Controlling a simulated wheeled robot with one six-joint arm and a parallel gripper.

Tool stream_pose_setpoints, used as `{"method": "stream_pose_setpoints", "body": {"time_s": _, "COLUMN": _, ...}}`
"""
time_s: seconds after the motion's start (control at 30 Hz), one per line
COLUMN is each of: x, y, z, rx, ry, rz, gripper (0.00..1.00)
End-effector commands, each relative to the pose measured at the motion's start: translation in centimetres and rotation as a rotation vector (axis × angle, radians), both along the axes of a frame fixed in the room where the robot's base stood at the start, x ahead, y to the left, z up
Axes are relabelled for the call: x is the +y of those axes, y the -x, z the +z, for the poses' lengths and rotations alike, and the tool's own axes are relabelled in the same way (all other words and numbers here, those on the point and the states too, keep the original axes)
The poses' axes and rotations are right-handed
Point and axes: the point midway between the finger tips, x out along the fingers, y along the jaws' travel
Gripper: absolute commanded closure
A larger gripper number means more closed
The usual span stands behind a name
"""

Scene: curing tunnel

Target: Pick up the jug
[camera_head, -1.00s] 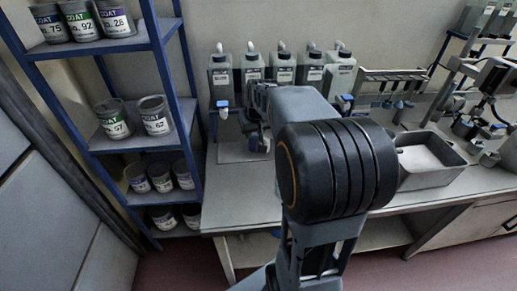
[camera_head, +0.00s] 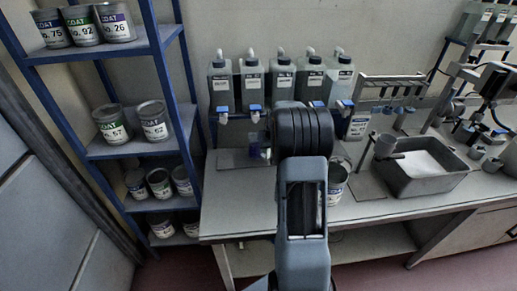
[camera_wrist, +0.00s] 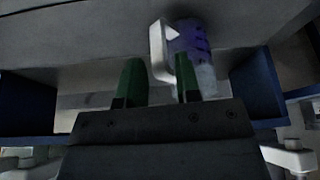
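The jug (camera_wrist: 203,55) has a purple patterned band, a paler part below it in the picture and a white handle (camera_wrist: 158,52). In the wrist view it is upper right of centre. In the head view a small purple patch (camera_head: 259,151), apparently the jug, shows on a grey plate (camera_head: 228,160) under the dispensers, left of my arm. My gripper (camera_wrist: 158,72) has two green-padded fingers standing apart. The handle lies in the gap near the fingertips, and the right finger overlaps the jug's near side. I cannot tell whether they touch. My arm hides the gripper in the head view.
Several dispenser bottles (camera_head: 252,84) line the wall behind the bench (camera_head: 232,208). A labelled can (camera_head: 336,186) stands right of my arm. A grey basin (camera_head: 431,180) is farther right. A blue shelf (camera_head: 131,148) with coat cans is at left. The bench's front left is clear.

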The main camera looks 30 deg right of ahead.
Motion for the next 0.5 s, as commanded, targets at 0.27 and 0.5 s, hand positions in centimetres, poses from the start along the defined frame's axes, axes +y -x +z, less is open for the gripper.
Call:
{"method": "stream_pose_setpoints", "body": {"time_s": 0.27, "x": -0.2, "y": -1.1, "z": -2.6, "rx": 0.003, "ry": -0.002, "rz": 0.0, "gripper": 0.69}}
{"method": "stream_pose_setpoints", "body": {"time_s": 0.5, "x": -0.5, "y": -1.9, "z": -4.7, "rx": 0.0, "ry": 0.0, "rz": 0.0, "gripper": 0.69}}
